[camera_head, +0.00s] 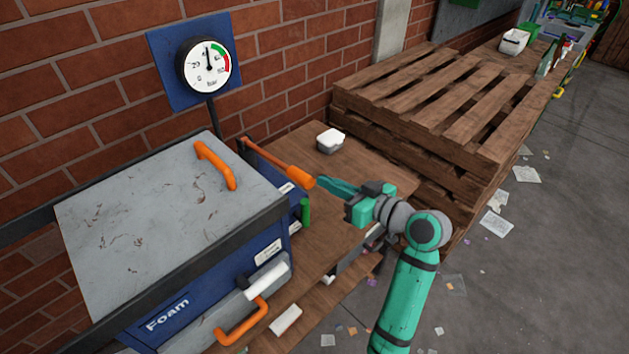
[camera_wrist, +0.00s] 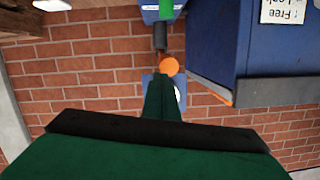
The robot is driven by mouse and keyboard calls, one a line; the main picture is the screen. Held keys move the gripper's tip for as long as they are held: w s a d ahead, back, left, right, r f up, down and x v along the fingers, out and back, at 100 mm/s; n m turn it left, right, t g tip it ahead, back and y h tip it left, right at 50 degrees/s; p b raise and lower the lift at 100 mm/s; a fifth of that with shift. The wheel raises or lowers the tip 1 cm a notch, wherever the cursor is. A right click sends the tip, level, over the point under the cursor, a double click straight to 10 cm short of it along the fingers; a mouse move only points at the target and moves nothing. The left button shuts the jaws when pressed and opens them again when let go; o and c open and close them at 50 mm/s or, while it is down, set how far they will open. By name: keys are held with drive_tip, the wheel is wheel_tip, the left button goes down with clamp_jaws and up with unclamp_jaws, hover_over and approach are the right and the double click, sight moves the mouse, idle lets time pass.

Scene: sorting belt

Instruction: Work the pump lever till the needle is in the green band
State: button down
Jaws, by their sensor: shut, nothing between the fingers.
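The pressure gauge (camera_head: 207,66) has a white dial on a blue board on the brick wall. Its needle points nearly straight up, close to the lower end of the green band; I cannot tell whether it touches the green. The red band lies further right. The orange pump lever (camera_head: 280,163) slopes from its pivot beside the wall down to a thick knob on the right. My gripper (camera_head: 323,184) is shut and empty, its fingertips right by the knob; contact is unclear. In the wrist view, the orange knob (camera_wrist: 169,66) shows just beyond the fingers (camera_wrist: 163,92).
A blue Foam bin (camera_head: 168,316) with a grey lid (camera_head: 150,220) and orange handles stands left of the lever. A small white box (camera_head: 330,140) sits on the wooden bench behind my gripper. Stacked pallets (camera_head: 440,105) stand at the back right. Litter lies on the floor.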

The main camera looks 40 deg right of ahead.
drive_tip(key=v, duration=0.5)
drive_tip(key=shift+s+d, duration=0.1)
drive_tip(key=shift+s, duration=0.2)
drive_tip(key=shift+w, duration=0.15)
idle(0.4)
